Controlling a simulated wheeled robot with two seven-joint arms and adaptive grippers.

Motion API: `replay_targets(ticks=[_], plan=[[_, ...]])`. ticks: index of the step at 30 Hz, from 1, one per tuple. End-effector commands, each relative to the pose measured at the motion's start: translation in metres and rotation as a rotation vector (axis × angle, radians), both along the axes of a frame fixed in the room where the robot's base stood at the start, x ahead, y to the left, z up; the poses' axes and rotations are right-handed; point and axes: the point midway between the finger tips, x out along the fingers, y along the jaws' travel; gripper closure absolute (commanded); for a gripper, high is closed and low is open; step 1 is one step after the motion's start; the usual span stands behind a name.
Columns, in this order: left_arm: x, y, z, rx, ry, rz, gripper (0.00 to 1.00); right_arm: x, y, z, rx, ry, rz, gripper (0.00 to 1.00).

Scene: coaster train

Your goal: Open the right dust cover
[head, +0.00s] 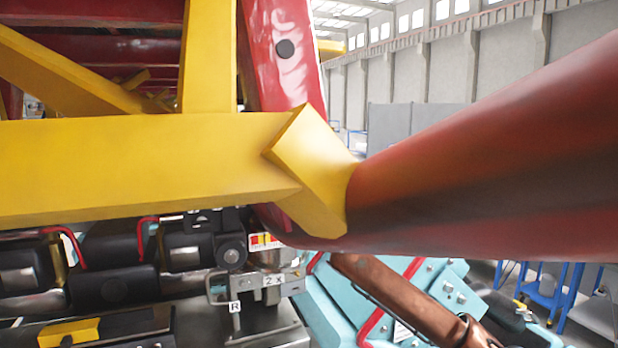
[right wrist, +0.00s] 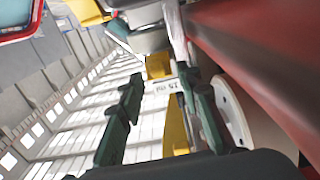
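My right gripper (right wrist: 160,92) shows in the right wrist view, its two dark green fingers spread apart. A pale label plate and a yellow part (right wrist: 160,66) show between and beyond the fingers; I cannot tell whether anything touches them. A white round part (right wrist: 232,112) is right beside the right finger. Neither gripper shows in the head view. I cannot clearly identify the right dust cover. A small plate marked R (head: 235,307) hangs by a grey metal bracket (head: 218,290) low in the head view, below a red and yellow label (head: 265,241).
A thick red tube (head: 490,160) and a yellow beam (head: 140,165) block much of the head view. Black mechanical units (head: 115,285) lie below the beam. A teal assembly (head: 335,300) and a brown cylinder (head: 400,300) are at lower right. A blue cart (head: 545,300) stands behind.

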Motion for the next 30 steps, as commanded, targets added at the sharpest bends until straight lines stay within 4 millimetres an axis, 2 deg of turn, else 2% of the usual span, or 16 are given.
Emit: replay_targets(ticks=[1, 7, 19, 30], plan=[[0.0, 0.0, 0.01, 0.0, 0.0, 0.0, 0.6, 0.009, 0.002, 0.005, 0.0, 0.001, -0.002, 0.68], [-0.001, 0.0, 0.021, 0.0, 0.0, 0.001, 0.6, 0.03, 0.009, 0.003, -0.001, -0.001, -0.002, 0.68], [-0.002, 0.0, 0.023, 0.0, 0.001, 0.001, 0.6, 0.035, 0.011, 0.0, 0.0, -0.002, 0.0, 0.69], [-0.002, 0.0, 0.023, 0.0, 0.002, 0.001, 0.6, 0.035, 0.011, 0.0, 0.0, -0.002, -0.001, 0.94]])
